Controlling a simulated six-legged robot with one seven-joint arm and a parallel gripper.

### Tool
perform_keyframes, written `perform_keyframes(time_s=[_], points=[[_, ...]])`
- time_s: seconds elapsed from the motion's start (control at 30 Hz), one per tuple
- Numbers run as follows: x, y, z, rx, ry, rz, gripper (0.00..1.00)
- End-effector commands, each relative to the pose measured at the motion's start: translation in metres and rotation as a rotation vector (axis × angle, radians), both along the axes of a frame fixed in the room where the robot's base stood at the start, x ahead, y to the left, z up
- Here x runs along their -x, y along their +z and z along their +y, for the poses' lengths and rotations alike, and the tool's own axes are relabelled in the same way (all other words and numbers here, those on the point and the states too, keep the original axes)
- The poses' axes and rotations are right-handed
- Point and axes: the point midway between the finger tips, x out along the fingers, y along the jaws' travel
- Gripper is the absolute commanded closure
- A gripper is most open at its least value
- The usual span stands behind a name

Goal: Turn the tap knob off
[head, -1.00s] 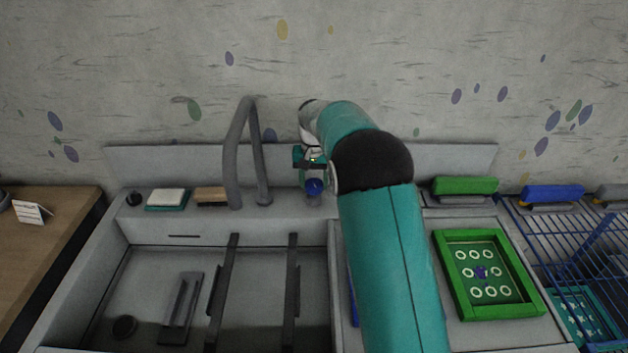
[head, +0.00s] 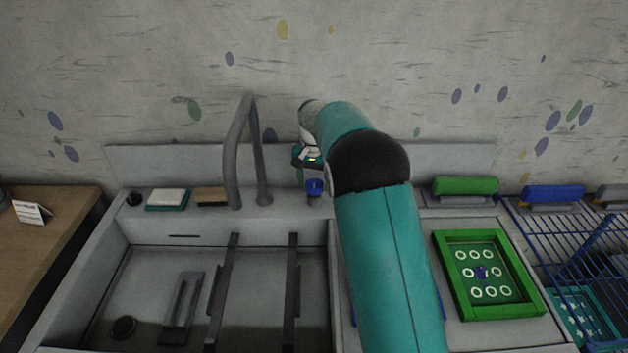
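The tap is a grey curved spout (head: 238,150) standing at the back of the sink counter. The blue tap knob (head: 314,187) sits on a short stem to the right of the spout. My gripper (head: 308,157) is just above and behind the knob, partly hidden by my teal arm. Its fingers are too small and covered to tell open from shut. I see a small gap between it and the knob, and nothing clearly held.
The grey sink basin (head: 145,285) lies at front left, crossed by two dark bars (head: 292,290). A sponge (head: 168,197) and a brown brush (head: 212,196) lie on the back ledge. A green frame (head: 442,270) and a blue rack (head: 530,230) stand at right.

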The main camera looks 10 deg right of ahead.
Motion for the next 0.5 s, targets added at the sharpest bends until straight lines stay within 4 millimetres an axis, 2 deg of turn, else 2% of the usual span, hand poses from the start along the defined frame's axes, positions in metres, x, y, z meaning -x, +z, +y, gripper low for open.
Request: perform_keyframes(time_s=[0.33,0.5], points=[[0.000,0.001,0.000,0.000,0.002,0.000,0.31],[0.000,0.017,0.000,0.000,0.002,-0.002,0.31]])
